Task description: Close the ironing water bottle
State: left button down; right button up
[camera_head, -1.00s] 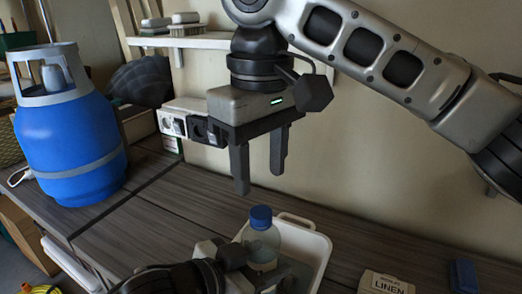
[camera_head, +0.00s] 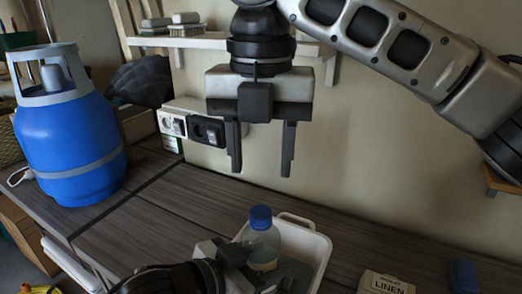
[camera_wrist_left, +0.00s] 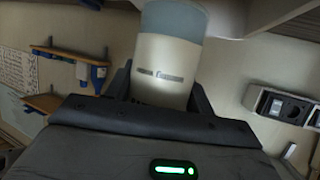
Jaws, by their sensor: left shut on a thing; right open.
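The ironing water bottle (camera_head: 262,241) is clear with a blue cap (camera_head: 260,217) at its top, and stands roughly upright at the white tray. My left gripper (camera_head: 262,276) is shut on the bottle's lower body. In the left wrist view the bottle's pale, printed body (camera_wrist_left: 168,62) sits between the two fingers; its top is out of that view. My right gripper (camera_head: 260,150) is open and empty, fingers pointing down, well above the bottle and cap. Whether the cap is seated tightly I cannot tell.
The white tray (camera_head: 321,246) is around and behind the bottle. A blue gas cylinder (camera_head: 68,135) stands at the left. A LINEN box (camera_head: 386,284) and a small blue item (camera_head: 463,276) lie at the right. Wall sockets (camera_head: 207,131) and a shelf (camera_head: 215,40) are behind my right gripper.

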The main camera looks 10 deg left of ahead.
aim_at(261, 211)
jog(key=shift+n, duration=0.3)
jog(key=shift+f, duration=4)
